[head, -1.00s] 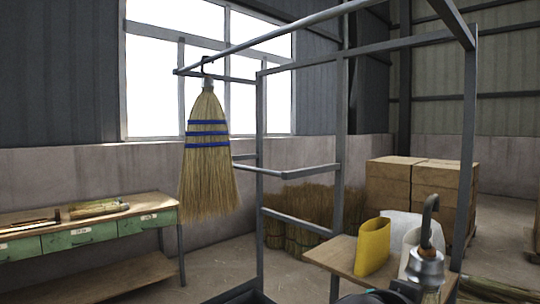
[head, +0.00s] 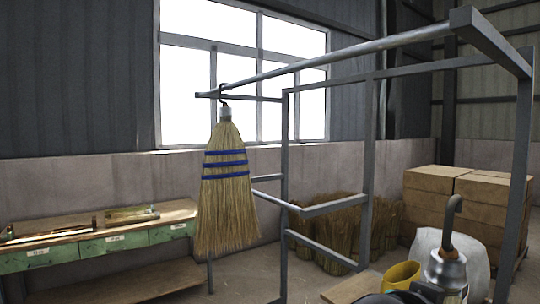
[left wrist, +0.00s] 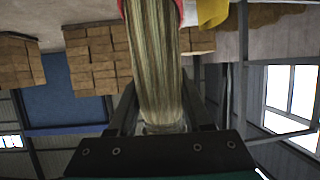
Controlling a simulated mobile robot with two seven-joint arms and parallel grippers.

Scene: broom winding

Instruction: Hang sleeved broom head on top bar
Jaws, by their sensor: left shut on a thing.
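A metal cap with a dark hook (head: 447,262) stands upright at the lower right of the head view, close to the camera; what is below it is cut off. In the left wrist view my left gripper (left wrist: 160,108) is shut on straw bristles of a broom head (left wrist: 152,60), with one finger on each side. A red edge shows at the far end of these bristles. The top bar (head: 340,61) runs from the upper right to the back left. A straw broom head with blue bands (head: 226,190) hangs by its hook near the bar's far end.
A yellow sleeve (head: 401,274) stands on a small wooden table (head: 350,288), beside a white bag (head: 425,242). The rack's upright post (head: 515,190) is at the right. Cardboard boxes (head: 440,205) and straw bundles (head: 335,228) stand behind. The bar's near stretch is clear.

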